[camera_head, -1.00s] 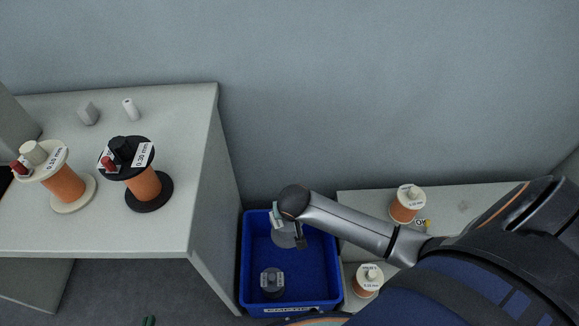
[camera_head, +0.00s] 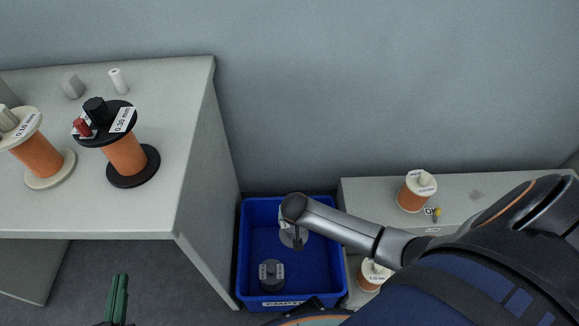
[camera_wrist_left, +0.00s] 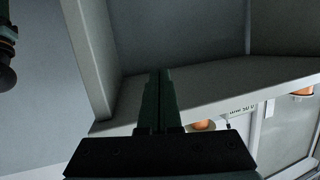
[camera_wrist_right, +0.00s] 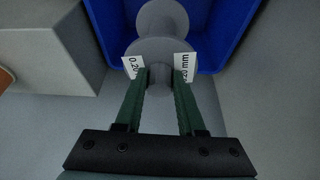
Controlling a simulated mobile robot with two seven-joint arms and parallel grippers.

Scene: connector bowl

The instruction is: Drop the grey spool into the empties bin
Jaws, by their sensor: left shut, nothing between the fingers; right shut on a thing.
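The grey spool (camera_wrist_right: 162,48), with white 0.20 mm labels, is gripped at its near end by my right gripper (camera_wrist_right: 160,76). In the head view the spool (camera_head: 290,240) shows partly behind my right arm, within the outline of the blue empties bin (camera_head: 330,262). The bin also shows behind the spool in the right wrist view (camera_wrist_right: 228,30). I cannot tell how high the spool is above the bin floor. My left gripper (camera_head: 119,280) is shut and empty, low in front of the left table; its green fingers show together in the left wrist view (camera_wrist_left: 159,75).
A dark spool (camera_head: 272,275) stands in the bin. The left table (camera_head: 120,212) carries a black-flanged orange spool (camera_head: 125,155) and a cream-flanged one (camera_head: 38,155). The low right table (camera_head: 470,195) carries orange spools (camera_head: 415,195) (camera_head: 369,276). A wall is behind.

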